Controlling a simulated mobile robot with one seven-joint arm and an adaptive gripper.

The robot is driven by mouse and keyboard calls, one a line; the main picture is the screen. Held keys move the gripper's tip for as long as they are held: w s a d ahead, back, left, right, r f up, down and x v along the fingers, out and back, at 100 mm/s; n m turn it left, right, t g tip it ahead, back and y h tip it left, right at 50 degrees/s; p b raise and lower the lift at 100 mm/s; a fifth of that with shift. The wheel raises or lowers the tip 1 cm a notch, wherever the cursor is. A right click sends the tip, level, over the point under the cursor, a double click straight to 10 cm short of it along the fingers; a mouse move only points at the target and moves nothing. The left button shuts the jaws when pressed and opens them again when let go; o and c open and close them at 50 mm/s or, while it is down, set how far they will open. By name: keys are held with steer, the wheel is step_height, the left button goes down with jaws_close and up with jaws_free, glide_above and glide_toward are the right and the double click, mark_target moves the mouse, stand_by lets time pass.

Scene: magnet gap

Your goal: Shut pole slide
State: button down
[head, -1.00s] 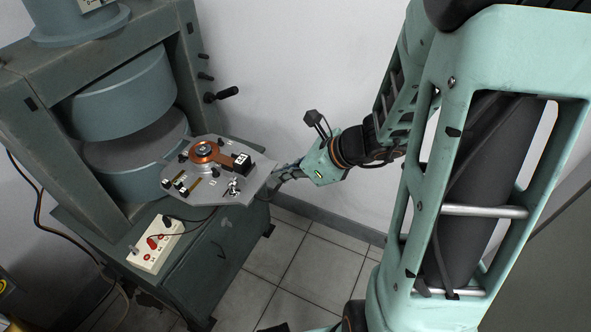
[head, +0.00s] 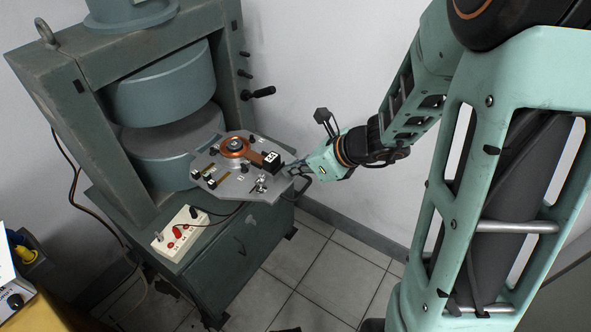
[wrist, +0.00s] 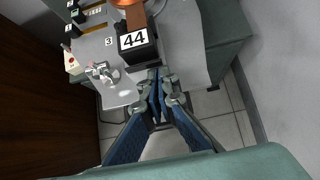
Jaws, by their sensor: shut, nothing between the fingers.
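A grey plate (head: 238,187) juts out of the magnet gap between two round grey pole pieces. On it lies a copper-coloured ring (head: 235,146) with a copper strip running to a black block (head: 270,159) marked 44. Which part is the pole slide I cannot tell for sure. My gripper (head: 288,170) is shut and empty at the plate's outer edge, close to the black block. In the wrist view the block (wrist: 135,42) stands just ahead of my closed fingertips (wrist: 155,75); whether they touch it I cannot tell.
Small fittings stand on the plate, including a metal clamp (head: 260,185). A white switch box (head: 182,234) with red parts sits on the cabinet below, with cables. A black crank handle (head: 262,92) sticks out on the right of the frame. The wall is close behind my gripper.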

steer(key=w+a+p, duration=0.2)
steer(key=w+a, duration=0.6)
steer(key=a, duration=0.3)
steer(key=w+a+p, duration=0.3)
steer(key=w+a, duration=0.6)
steer(key=a, duration=0.2)
steer(key=shift+r+p, duration=0.2)
steer(key=shift+p, duration=0.1)
steer(key=shift+a+r, duration=0.1)
